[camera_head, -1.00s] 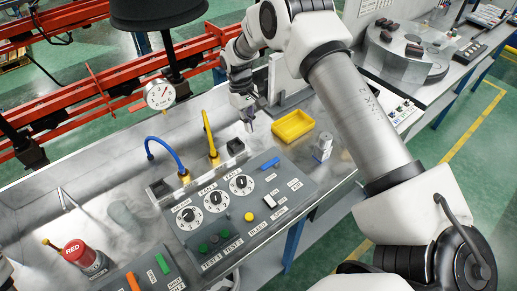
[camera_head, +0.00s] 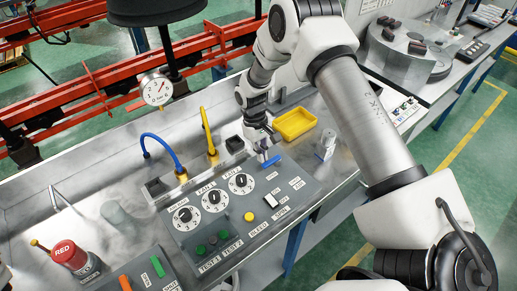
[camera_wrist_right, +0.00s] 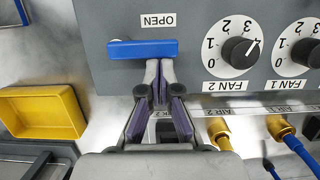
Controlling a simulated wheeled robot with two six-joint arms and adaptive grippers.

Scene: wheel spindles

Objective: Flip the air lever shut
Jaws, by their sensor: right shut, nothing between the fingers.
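The blue lever (camera_head: 270,161) sits at the upper right of the grey control panel (camera_head: 180,232). In the wrist view, the blue lever (camera_wrist_right: 140,49) lies crosswise just under the label OPEN (camera_wrist_right: 158,20). My right gripper (camera_head: 264,152) is at the lever from the panel's back edge. In the wrist view, my right gripper (camera_wrist_right: 159,66) is shut and empty, its tips together at the lever's near edge. I cannot tell whether they touch it. The fingers hide part of a label behind them. My left gripper is out of view.
The panel has several dials (camera_head: 213,197), a white rocker switch (camera_head: 271,200) and buttons. Blue (camera_head: 160,139) and yellow (camera_head: 208,130) hoses rise behind it. A pressure gauge (camera_head: 157,90) hangs at the back.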

